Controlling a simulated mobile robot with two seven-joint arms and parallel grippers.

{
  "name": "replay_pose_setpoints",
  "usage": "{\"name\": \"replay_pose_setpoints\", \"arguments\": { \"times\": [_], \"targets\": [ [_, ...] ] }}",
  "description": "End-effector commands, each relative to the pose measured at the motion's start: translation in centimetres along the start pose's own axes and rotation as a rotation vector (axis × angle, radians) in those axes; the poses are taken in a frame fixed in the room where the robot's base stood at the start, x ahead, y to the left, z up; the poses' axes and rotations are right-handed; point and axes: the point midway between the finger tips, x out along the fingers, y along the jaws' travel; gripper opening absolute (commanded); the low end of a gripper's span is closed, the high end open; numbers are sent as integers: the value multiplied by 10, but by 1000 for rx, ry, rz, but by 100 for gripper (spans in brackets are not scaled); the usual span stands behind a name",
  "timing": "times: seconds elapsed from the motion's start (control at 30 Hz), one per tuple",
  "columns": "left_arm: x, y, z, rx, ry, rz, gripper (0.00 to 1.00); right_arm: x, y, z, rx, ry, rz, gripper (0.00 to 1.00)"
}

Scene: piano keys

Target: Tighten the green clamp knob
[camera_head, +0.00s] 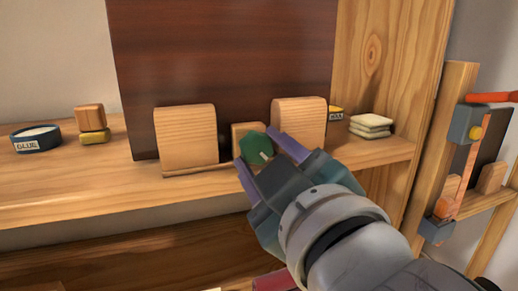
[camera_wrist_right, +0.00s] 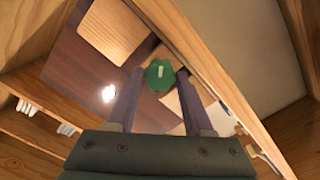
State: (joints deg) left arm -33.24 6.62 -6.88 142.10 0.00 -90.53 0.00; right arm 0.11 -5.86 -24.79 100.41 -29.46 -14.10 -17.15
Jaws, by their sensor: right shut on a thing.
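The green clamp knob (camera_head: 257,149) is a faceted knob with a pale mark on its face. It sits in front of a small wooden block (camera_head: 240,131) between two larger wooden blocks. My right gripper (camera_head: 256,150) reaches in from the lower right, with one purple finger on each side of the knob, and is shut on it. In the right wrist view the knob (camera_wrist_right: 159,74) shows between the two fingertips (camera_wrist_right: 160,76), its pale mark near upright. My left gripper is in neither view.
The larger blocks (camera_head: 186,136) (camera_head: 300,122) stand before a dark wooden panel (camera_head: 220,50) on a wooden shelf (camera_head: 90,190). A glue tin (camera_head: 35,138), a small block on a yellow item (camera_head: 91,122) and stacked pale pads (camera_head: 371,126) flank them. A clamp frame (camera_head: 462,150) stands at right.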

Motion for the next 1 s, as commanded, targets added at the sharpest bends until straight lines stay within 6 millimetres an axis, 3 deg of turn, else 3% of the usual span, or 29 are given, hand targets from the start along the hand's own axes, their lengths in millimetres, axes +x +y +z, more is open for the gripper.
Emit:
{"name": "replay_pose_setpoints", "arguments": {
  "times": [0.53, 0.57, 0.8, 1.0],
  "targets": [
    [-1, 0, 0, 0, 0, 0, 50, 0, 0, 0, 28, -1, -1, 0],
    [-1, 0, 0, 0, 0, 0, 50, 0, 0, 0, 28, -1, -1, 54],
    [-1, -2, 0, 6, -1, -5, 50, 0, 0, 0, 26, 0, 0, 81],
    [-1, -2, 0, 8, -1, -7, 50, 0, 0, 0, 25, 0, 0, 82]
  ]
}}
